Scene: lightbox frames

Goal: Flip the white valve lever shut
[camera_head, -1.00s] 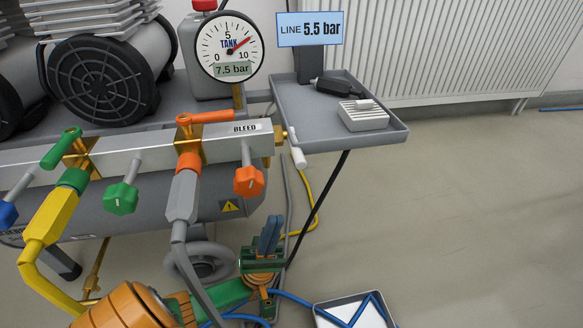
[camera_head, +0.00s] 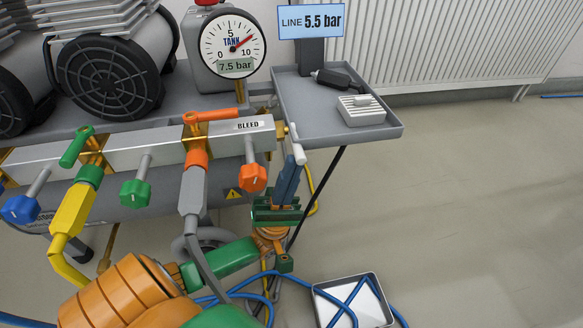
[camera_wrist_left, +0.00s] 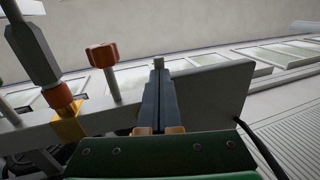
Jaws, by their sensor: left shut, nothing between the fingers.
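The white valve lever (camera_head: 299,151) hangs downward from a brass fitting at the right end of the grey manifold bar (camera_head: 142,150). My left gripper (camera_head: 291,160) is shut and empty, with its blue-grey fingers pointing up. In the head view its tips overlap the lower end of the lever; I cannot tell whether they touch. In the left wrist view the closed fingers (camera_wrist_left: 158,68) reach up in front of the bar, and I cannot make out the lever there. My right gripper is not in view.
Orange (camera_head: 253,178) and green (camera_head: 135,193) knobs and an orange lever (camera_head: 210,115) sit left of the white lever. A grey shelf (camera_head: 385,133) is just above right. Blue hoses (camera_head: 245,285) and an open tray (camera_head: 318,300) lie below. The floor at right is clear.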

